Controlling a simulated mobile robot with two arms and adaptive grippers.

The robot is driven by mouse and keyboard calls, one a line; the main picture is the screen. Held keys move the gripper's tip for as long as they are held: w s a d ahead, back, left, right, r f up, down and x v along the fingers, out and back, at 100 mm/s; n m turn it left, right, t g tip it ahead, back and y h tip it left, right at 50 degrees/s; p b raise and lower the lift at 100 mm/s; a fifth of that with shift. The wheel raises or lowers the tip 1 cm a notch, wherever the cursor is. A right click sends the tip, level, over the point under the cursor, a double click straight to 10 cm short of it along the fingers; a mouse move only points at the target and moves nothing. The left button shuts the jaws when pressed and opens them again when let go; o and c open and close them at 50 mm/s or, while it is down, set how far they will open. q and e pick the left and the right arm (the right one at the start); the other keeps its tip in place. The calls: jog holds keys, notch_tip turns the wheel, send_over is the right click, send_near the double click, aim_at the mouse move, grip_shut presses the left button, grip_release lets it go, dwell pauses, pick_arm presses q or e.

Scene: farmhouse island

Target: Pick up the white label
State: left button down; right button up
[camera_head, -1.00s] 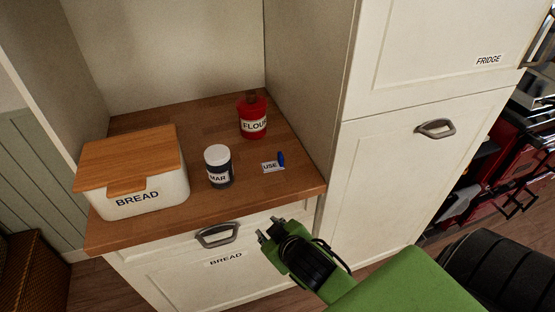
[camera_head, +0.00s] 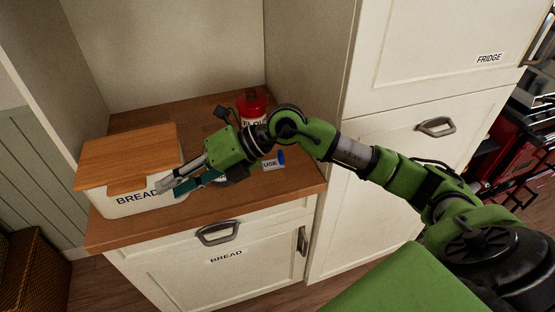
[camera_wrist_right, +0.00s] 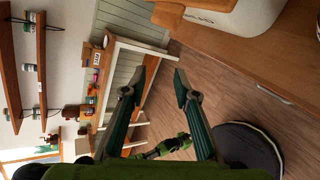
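The small white label (camera_head: 270,165) with dark lettering lies on the wooden counter in the head view, right of centre. A blue piece (camera_head: 281,157) is at its right end. My right gripper (camera_head: 166,186) reaches in from the right and points left, with its fingertips in front of the bread bin. The fingertips are left of the label and apart from it. In the right wrist view the gripper (camera_wrist_right: 161,82) is open, with nothing between its fingers. The label does not show there. A small green and black arm part in that view may be my left arm; its fingers are unclear.
A white bread bin (camera_head: 118,205) with a wooden lid stands at the counter's left. A red flour tin (camera_head: 252,103) stands behind the label, partly hidden by my arm. The dark jar is hidden behind my gripper. A cabinet wall (camera_head: 305,80) bounds the counter on the right.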

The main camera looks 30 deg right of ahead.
jog(key=w+d+f+h, duration=0.2)
jog(key=d+h, duration=0.1)
jog(key=d, duration=0.4)
jog(key=w+d+f+h, duration=0.1)
jog(key=d+f+h, duration=0.15)
jog(key=d, duration=0.35)
jog(key=m+h, duration=0.3)
jog(key=h, duration=0.4)
send_near(281, 153)
jog(key=x, duration=0.1)
jog(key=p+x, duration=0.2)
jog(key=x, duration=0.1)
jog(key=shift+s+d+f, duration=0.15)
jog(key=shift+s+d, duration=0.05)
jog(key=shift+s, duration=0.1)
jog(key=shift+w+a+f+p, duration=0.1)
jog(key=shift+w+f+p, duration=0.25)
jog(key=shift+p, duration=0.4)
jog(key=p+x, duration=0.1)
jog(key=x, duration=0.2)
jog(key=shift+w+a+f+p, duration=0.1)
jog(key=shift+w+f+p, duration=0.1)
jog(key=shift+p, duration=0.2)
jog(key=shift+w+f, duration=0.2)
jog(key=shift+f, duration=0.35)
grip_shut()
